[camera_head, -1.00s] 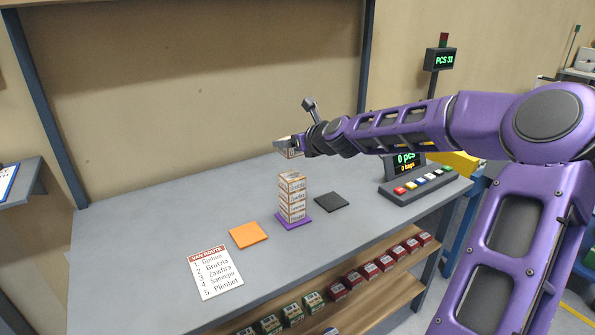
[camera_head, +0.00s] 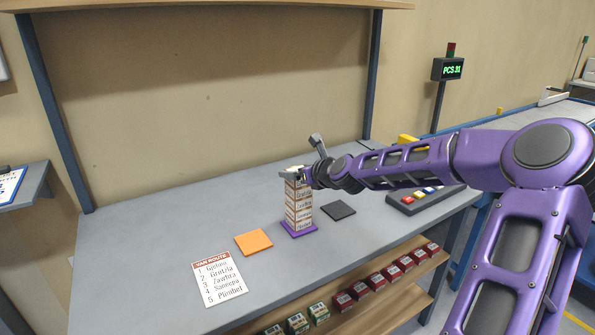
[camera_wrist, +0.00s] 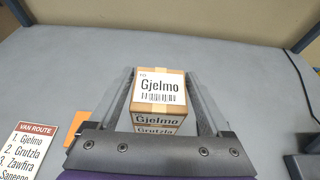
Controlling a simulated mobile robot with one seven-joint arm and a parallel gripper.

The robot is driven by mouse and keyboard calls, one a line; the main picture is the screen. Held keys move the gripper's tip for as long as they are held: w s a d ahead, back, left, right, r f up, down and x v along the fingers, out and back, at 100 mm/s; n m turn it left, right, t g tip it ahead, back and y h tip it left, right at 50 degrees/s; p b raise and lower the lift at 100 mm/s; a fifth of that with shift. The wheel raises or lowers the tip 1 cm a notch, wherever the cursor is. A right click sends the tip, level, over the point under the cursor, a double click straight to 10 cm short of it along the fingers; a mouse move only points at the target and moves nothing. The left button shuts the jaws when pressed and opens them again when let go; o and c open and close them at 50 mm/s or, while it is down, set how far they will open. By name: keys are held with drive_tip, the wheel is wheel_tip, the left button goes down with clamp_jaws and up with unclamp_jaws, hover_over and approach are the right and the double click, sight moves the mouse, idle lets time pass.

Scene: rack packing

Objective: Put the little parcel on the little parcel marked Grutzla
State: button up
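The little parcel marked Gjelmo (camera_wrist: 159,87) is a brown and white box with a barcode label. My gripper (camera_head: 296,174) has its two fingers along the sides of this parcel and appears shut on it. The parcel is at the top of a stack, right above the little parcel marked Grutzla (camera_wrist: 157,130). The two look aligned; I cannot tell whether they touch. In the head view, the Grutzla parcel (camera_head: 298,189) tops several parcels stacked on a purple mat (camera_head: 313,229). My gripper partly hides the upper parcel.
An orange mat (camera_head: 254,242) and a dark mat (camera_head: 339,210) lie either side of the stack. The van route list (camera_head: 218,278) is at the front left. A button panel (camera_head: 408,204) stands to the right. The table's back left is clear.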

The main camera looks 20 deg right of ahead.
drive_tip(key=shift+o, duration=1)
drive_tip(key=shift+r, duration=0.1)
drive_tip(key=shift+s+r, duration=0.1)
drive_tip(key=shift+r, duration=0.05)
drive_tip(key=p+v, duration=0.2)
drive_tip(key=v, duration=0.9)
drive_tip(key=shift+s+r+p, duration=0.15)
drive_tip(key=shift+s+p, duration=0.2)
drive_tip(key=shift+s, duration=0.05)
drive_tip(key=shift+d, duration=0.1)
